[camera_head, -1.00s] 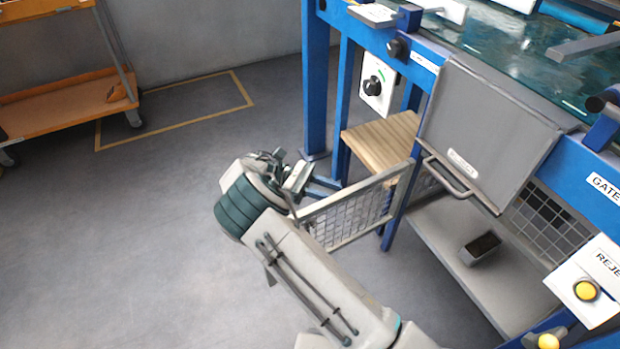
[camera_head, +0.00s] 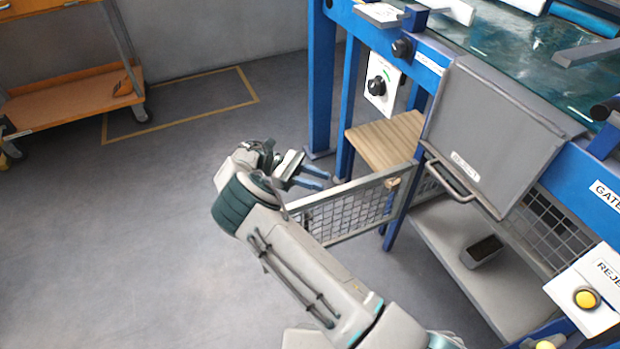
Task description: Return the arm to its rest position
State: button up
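My arm reaches up from the bottom of the head view, bent, with its light grey links and dark green joint over the floor. My gripper (camera_head: 290,166) is at the arm's far end, left of the wire-mesh gate (camera_head: 348,214). It looks empty, but its fingers are small and partly merge with the blue frame behind, so their opening is unclear. The forearm overlaps the near left end of the gate in the picture; I cannot tell whether they touch.
The blue machine frame (camera_head: 321,85) stands at right with a grey hinged cover (camera_head: 495,135), a wooden shelf (camera_head: 385,142) and a lower grey shelf (camera_head: 450,250) holding a dark bin (camera_head: 482,251). An orange cart (camera_head: 70,103) stands far left. The left floor is clear.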

dwell(0.6)
jog(key=s+d+r+m+y+p, duration=0.25)
jog(key=d+r+y+p, duration=0.4)
jog(key=r, duration=0.65)
jog(key=s+d+r+m+y+p, duration=0.2)
jog(key=d+r+m+y+p, duration=0.15)
jog(key=d+r+p, duration=0.8)
jog(key=s+r+m+t+y+p, duration=0.3)
jog(key=s+r+p, duration=0.5)
jog(key=r, duration=0.5)
jog(key=s+r+m+t+y+p, duration=0.3)
jog(key=s+r+m+t+p, duration=0.2)
jog(key=s+r+p, duration=0.3)
jog(key=s+r, duration=0.3)
jog(key=r, duration=0.3)
jog(key=shift+s+d+r+t+y+p, duration=0.2)
jog(key=shift+r+t+y+p, duration=0.1)
jog(key=shift+t+y, duration=0.1)
jog(key=shift+w+a, duration=0.1)
jog(key=shift+a, duration=0.05)
